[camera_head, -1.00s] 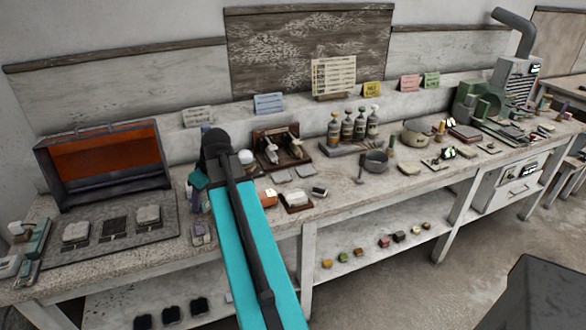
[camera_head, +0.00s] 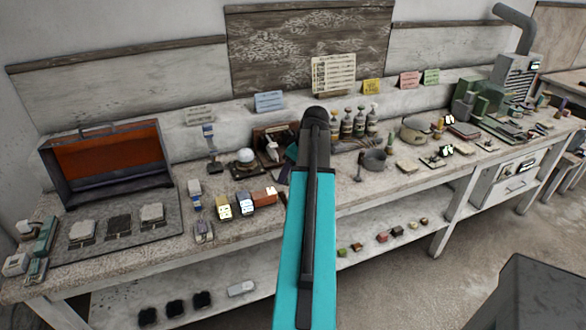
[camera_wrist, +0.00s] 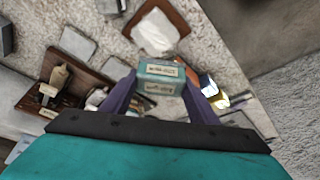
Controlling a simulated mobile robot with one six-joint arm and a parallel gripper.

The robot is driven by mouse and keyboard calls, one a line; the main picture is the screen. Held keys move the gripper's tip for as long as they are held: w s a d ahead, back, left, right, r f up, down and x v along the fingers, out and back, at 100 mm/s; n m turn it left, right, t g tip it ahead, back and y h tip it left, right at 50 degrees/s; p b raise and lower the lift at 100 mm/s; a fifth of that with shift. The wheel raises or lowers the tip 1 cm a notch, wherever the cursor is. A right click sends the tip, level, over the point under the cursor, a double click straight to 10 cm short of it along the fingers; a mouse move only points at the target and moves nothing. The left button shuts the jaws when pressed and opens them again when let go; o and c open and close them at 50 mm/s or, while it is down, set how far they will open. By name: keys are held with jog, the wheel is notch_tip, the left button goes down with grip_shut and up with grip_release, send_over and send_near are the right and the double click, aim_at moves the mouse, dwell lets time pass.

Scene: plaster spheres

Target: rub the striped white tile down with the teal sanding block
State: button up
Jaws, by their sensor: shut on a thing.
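My gripper (camera_wrist: 158,88) shows in the wrist view with its two purple fingers shut on the teal sanding block (camera_wrist: 158,70), which has a pale label on its side. Beyond the block, a whitish tile (camera_wrist: 160,30) lies on a brown wooden board. Its near edge is partly covered by the block, and I cannot make out stripes on it at this size. I cannot tell the gap between block and tile, but no contact is visible. In the head view my arm hides the held block and this tile.
In the wrist view, a wooden rack with tools (camera_wrist: 60,90) stands left and grey slabs (camera_wrist: 77,43) lie near it. In the head view, an orange-lined box (camera_head: 105,165), small blocks (camera_head: 244,203), a white dome (camera_head: 246,156) and a grey pot (camera_head: 373,160) stand on the bench.

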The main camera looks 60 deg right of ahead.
jog(key=shift+s+d, duration=0.45)
jog(key=shift+s, duration=0.05)
jog(key=shift+f, duration=0.15)
jog(key=shift+f+b, duration=1.35)
jog(key=shift+f, duration=0.95)
jog(key=shift+f+b, duration=0.35)
jog(key=shift+f, duration=0.25)
jog(key=shift+f+b, duration=0.35)
jog(key=shift+f, duration=0.3)
jog(key=shift+d, duration=0.5)
